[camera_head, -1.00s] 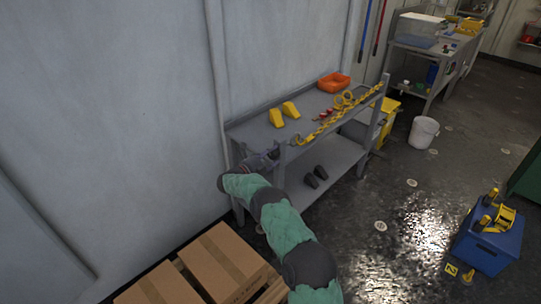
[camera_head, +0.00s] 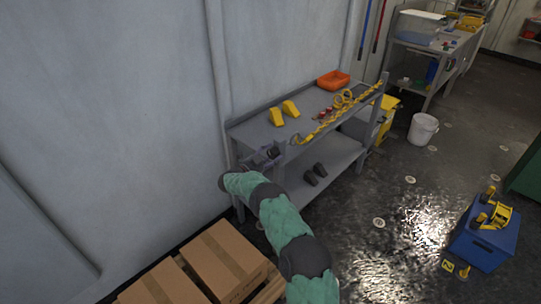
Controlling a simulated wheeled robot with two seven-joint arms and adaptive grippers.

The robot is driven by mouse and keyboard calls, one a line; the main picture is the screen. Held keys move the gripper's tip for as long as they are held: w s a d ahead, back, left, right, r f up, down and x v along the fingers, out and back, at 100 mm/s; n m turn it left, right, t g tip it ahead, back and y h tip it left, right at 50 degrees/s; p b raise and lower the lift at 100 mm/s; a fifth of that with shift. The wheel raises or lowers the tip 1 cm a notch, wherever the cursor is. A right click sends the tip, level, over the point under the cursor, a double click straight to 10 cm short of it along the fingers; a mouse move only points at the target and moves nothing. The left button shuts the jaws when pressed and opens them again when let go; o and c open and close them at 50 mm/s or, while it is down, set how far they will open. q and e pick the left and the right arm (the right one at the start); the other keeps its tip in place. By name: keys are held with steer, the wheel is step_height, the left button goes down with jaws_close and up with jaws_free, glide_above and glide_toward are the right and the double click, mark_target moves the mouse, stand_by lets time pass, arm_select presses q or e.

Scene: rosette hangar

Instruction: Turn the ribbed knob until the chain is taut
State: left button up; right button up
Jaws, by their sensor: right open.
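My right gripper (camera_head: 268,155) is at the near left end of the bench, beside the near corner post. It is small and dark in the head view; its jaws are open. I cannot make out the ribbed knob; it may be hidden by the gripper or too small to tell. My left gripper is not in view.
Cardboard boxes (camera_head: 225,258) stand near my arm. A white bucket (camera_head: 423,129) and blue box (camera_head: 483,243) stand on the floor.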

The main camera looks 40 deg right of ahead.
steer(key=shift+n, duration=0.5)
steer(key=n+p, duration=0.1)
steer(key=n, duration=0.2)
steer(key=n+p, duration=0.1)
steer(key=n, duration=0.3)
steer(key=n+p, duration=0.1)
steer(key=n, duration=0.3)
steer(key=shift+n, duration=0.4)
steer(key=n, duration=0.3)
steer(key=shift+n+p, duration=0.4)
steer(key=n+p, duration=0.1)
steer(key=n, duration=1.2)
steer(key=shift+p, duration=0.35)
